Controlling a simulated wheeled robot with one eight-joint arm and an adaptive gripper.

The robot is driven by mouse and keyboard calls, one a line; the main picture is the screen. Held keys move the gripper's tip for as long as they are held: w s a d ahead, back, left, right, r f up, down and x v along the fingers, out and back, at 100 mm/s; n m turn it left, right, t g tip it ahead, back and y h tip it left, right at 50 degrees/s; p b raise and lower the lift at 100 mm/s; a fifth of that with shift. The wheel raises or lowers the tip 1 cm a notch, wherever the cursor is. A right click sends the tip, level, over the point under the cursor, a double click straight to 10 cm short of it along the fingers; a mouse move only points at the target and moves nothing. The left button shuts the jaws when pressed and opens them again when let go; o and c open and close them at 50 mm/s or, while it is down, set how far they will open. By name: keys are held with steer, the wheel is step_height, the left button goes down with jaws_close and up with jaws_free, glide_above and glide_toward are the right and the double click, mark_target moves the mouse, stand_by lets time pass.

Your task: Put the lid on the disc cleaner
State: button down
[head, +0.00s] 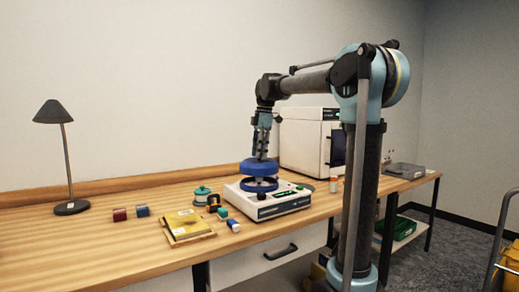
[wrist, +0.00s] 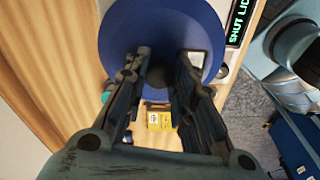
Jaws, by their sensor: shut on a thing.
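The disc cleaner (head: 283,208) is a white box with a dark front panel and a round blue part (head: 257,186) on top. The blue round lid (head: 258,168) is level or nearly so, just above that part, with a narrow gap showing. My gripper (head: 261,154) points down and is shut on the lid from above. In the wrist view, the lid (wrist: 122,30) fills the top middle and my gripper's fingers (wrist: 162,56) reach its centre. It hides most of the cleaner; a lit display (wrist: 239,22) beside it seems to read "SHUT LID".
A yellow packet (head: 187,224), small coloured blocks (head: 120,214) and a teal-lidded pot (head: 202,195) lie left of the cleaner. A lamp (head: 70,207) stands far left. A white cabinet (head: 303,140) stands behind, and a small bottle (head: 333,184) is to the right.

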mark_target(260, 160)
steer(key=shift+f, duration=1.85)
steer(key=shift+s+f, duration=0.1)
steer(key=shift+f, duration=0.05)
stand_by(1.1)
steer(key=c, duration=0.8)
jaws_free()
steer(key=shift+r, duration=3.5)
